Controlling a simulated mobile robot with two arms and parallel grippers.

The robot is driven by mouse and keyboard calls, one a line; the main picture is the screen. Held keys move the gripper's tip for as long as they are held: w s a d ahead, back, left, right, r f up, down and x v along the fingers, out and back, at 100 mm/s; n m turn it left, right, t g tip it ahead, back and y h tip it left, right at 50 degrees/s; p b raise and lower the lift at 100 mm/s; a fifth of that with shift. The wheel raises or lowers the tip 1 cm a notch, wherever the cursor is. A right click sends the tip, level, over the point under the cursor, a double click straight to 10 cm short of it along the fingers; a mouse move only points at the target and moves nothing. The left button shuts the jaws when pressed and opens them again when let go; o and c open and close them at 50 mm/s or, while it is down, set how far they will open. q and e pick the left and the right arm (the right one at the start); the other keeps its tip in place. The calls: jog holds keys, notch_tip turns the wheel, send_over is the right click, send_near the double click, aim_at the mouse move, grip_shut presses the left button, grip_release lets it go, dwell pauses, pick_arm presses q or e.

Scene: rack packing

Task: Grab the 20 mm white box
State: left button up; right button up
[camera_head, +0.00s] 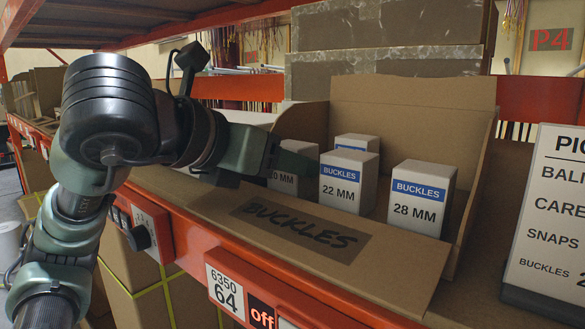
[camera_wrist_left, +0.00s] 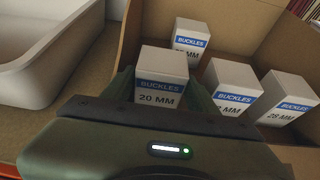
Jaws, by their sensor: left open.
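The white 20 mm box (camera_head: 283,182) with a blue BUCKLES label stands upright in an open cardboard bin (camera_head: 405,92). It is partly hidden behind my left gripper (camera_head: 258,152) in the head view. In the left wrist view the 20 mm box (camera_wrist_left: 163,62) stands between the two fingers of my left gripper (camera_wrist_left: 161,90), one on each side. The gripper is open; I cannot tell whether either finger touches the box. My right gripper is in neither view.
A 22 mm box (camera_head: 347,183) and a 28 mm box (camera_head: 419,199) stand to the right in the bin. Another buckles box (camera_head: 357,142) stands behind. A pick list sign (camera_head: 550,215) is at the far right. A pale tray (camera_wrist_left: 50,50) lies left of the bin.

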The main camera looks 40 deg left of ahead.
pick_arm(q)
jog(key=x, duration=0.2)
jog(key=shift+w+f, duration=0.1)
jog(key=shift+w, duration=0.25)
jog(key=shift+s, duration=0.1)
jog(key=c, duration=1.2)
